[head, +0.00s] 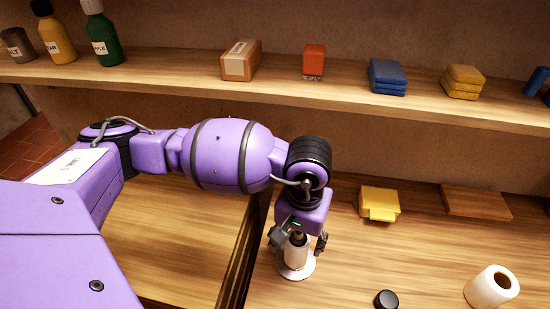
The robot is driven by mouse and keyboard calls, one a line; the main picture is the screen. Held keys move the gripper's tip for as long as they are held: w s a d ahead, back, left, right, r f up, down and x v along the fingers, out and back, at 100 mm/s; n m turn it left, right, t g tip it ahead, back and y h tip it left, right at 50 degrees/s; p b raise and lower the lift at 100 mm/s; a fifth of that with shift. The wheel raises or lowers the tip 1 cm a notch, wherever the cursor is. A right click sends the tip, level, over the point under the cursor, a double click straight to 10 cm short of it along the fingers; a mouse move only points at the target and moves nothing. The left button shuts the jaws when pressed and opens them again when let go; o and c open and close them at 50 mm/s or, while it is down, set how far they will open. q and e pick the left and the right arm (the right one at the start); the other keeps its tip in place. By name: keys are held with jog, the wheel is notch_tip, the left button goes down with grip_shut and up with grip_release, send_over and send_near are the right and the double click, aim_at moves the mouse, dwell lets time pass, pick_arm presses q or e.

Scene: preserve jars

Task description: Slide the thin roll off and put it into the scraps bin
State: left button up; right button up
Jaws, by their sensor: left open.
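The thin white roll (296,254) stands upright on a holder with a round pale base (301,275) on the counter. My left gripper (298,244) is directly above it, pointing down, with its jaws open and one finger on each side of the roll's upper part. The gripper hides the roll's top and most of the holder's post. I cannot tell whether the fingers touch the roll. My right gripper is out of view. I see no scraps bin in the head view.
A thick white roll (487,291) and a black lid (386,300) are at the front right. A yellow block (379,202) and a wooden board (476,203) lie behind. The shelf above (190,76) holds bottles, a box (240,62), a brush and folded cloths. Counter between is clear.

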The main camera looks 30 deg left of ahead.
pick_arm(q)
jog(key=shift+w+f, duration=0.3)
jog(key=shift+f, duration=0.6)
jog(key=shift+s+f, duration=0.1)
jog(key=shift+c, duration=0.3)
